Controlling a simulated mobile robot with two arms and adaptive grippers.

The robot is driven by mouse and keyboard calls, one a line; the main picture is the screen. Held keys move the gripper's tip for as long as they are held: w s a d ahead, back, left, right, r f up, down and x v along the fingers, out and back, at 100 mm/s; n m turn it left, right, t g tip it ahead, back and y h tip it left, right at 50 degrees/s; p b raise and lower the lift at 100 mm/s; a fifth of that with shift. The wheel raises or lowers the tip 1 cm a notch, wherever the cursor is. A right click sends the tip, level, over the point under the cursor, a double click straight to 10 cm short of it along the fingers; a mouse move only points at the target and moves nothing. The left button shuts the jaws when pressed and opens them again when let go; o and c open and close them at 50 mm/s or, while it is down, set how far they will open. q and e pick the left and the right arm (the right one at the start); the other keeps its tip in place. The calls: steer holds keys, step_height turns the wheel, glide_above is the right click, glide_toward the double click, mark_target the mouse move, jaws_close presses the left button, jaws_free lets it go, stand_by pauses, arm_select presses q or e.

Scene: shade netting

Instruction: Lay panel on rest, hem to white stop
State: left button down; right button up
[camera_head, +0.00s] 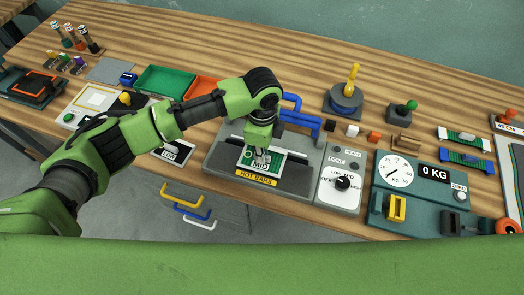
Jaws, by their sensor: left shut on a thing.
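My left gripper (262,157) points down over the grey hot-bar unit at the middle of the bench. It is shut on a small green panel (279,157) with white edging, which lies at or just above the unit's dark bed (297,178). The gripper and arm cover part of the panel, so I cannot tell whether it touches the bed. A white label reading "MID" shows at the panel. I cannot clearly make out the white stop or the hem's contact with it. My right gripper is not in view.
Blue bars (300,120) stand behind the bed. A control box with a black knob (342,183) is just right, then a teal scale (420,185) reading 0 KG. Green (165,82) and orange trays lie behind my left arm. Striped pieces lie at far right.

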arm_select(q)
steer(key=shift+f, duration=0.3)
stand_by(0.5)
stand_by(0.3)
steer(key=c, duration=2)
jaws_free()
